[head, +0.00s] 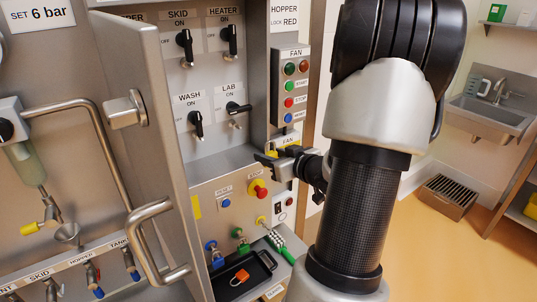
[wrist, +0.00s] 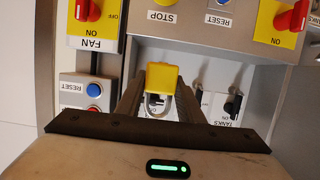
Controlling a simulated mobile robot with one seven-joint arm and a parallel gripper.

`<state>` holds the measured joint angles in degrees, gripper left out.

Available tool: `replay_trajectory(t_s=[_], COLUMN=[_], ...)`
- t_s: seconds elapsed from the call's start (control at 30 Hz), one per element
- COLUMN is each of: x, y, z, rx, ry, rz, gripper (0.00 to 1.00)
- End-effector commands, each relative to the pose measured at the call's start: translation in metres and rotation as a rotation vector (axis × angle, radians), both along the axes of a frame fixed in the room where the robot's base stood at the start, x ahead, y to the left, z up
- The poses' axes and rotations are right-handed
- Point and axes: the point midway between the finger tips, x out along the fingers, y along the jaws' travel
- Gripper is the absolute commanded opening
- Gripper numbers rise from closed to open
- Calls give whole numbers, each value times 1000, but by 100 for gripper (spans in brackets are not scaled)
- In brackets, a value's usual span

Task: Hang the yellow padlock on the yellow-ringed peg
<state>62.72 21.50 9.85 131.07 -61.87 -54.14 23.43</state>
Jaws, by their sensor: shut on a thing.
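The yellow padlock (wrist: 162,76) is between the fingers of my gripper (wrist: 160,92) in the wrist view, with its pale shackle toward the palm. In the head view my gripper (head: 268,160) is in front of the panel, below the FAN box; the padlock cannot be made out clearly there. A small yellow-ringed peg (head: 261,220) appears on the lower panel, below and a little left of my gripper, apart from it. Nothing can be seen hanging on it.
A blue padlock (head: 214,254) and a green padlock (head: 241,240) hang left of the peg. An orange padlock (head: 240,277) lies in the black tray (head: 262,262) below. A green-handled brush (head: 278,242) stands at right. The open cabinet door (head: 150,130) is at left.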

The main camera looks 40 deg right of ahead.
Motion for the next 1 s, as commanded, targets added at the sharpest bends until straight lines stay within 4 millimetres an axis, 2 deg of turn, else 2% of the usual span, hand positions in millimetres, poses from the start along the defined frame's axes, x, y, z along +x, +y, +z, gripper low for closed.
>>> replay_trajectory(t_s=[1.0], x=[-62], y=[3], z=[1], rx=[-1], ry=[0], rz=[-2], gripper=[11])
